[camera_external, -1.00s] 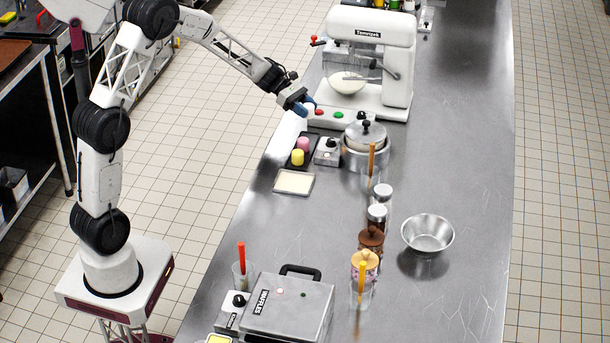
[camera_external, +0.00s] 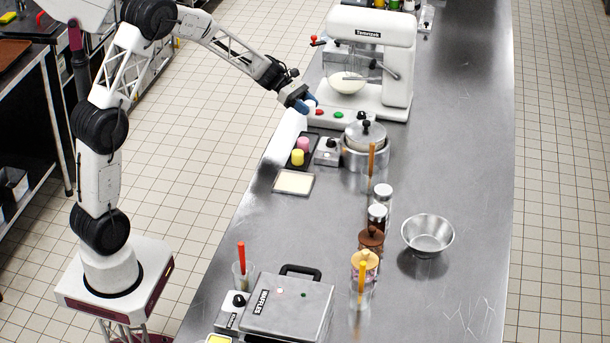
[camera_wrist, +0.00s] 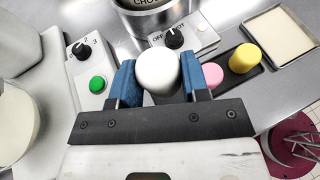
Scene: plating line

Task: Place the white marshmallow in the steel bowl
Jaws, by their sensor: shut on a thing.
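The white marshmallow (camera_wrist: 158,70) is between the blue fingers of my gripper (camera_wrist: 158,84) in the wrist view; the gripper is shut on it. In the external view my gripper (camera_external: 306,104) is above the tray near the mixer's base, and a bit of the white marshmallow shows at the fingertips. The steel bowl (camera_external: 428,234) stands empty on the right side of the counter, well away from my gripper. It is not in the wrist view.
A dark tray (camera_external: 292,163) holds a pink marshmallow (camera_external: 303,144) and a yellow marshmallow (camera_external: 297,157). A waffle iron (camera_external: 288,307) is at the front.

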